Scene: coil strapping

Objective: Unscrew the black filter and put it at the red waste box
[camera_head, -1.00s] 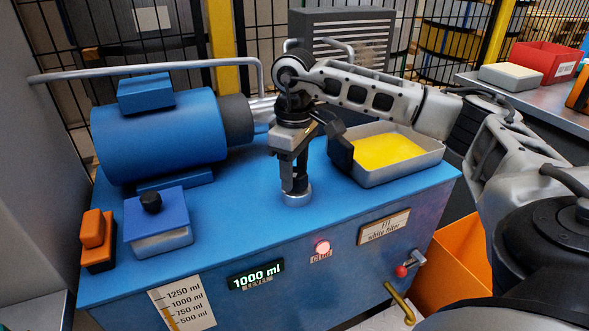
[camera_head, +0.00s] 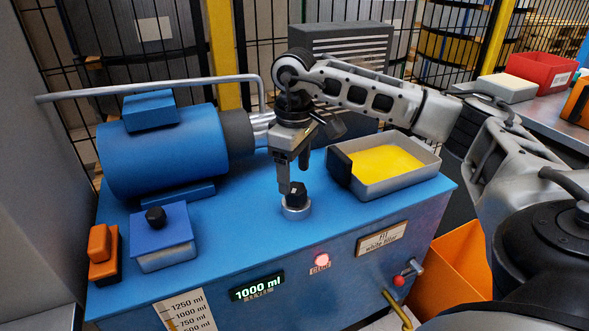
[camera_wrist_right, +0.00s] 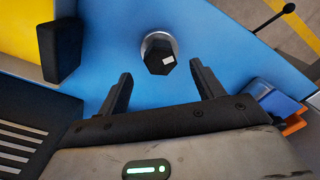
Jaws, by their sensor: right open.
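The black filter (camera_head: 297,196) is a small dark hexagonal piece. It stands upright in a round metal collar (camera_head: 296,211) on the blue machine top. In the right wrist view the filter (camera_wrist_right: 160,58) has a white mark and sits just beyond the fingertips, roughly between them. My right gripper (camera_head: 293,178) is open and empty, pointing down just above and behind the filter. Its two fingers stand apart in the wrist view (camera_wrist_right: 160,72). A red box (camera_head: 541,70) with a white label stands on a grey table at the far right. My left gripper is out of view.
A grey tray with yellow content (camera_head: 395,182) and a black block at its end lies right of the filter. A blue motor (camera_head: 165,150), a handrail and a blue box with black knob (camera_head: 160,237) are left. An orange bin (camera_head: 455,262) stands right of the machine.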

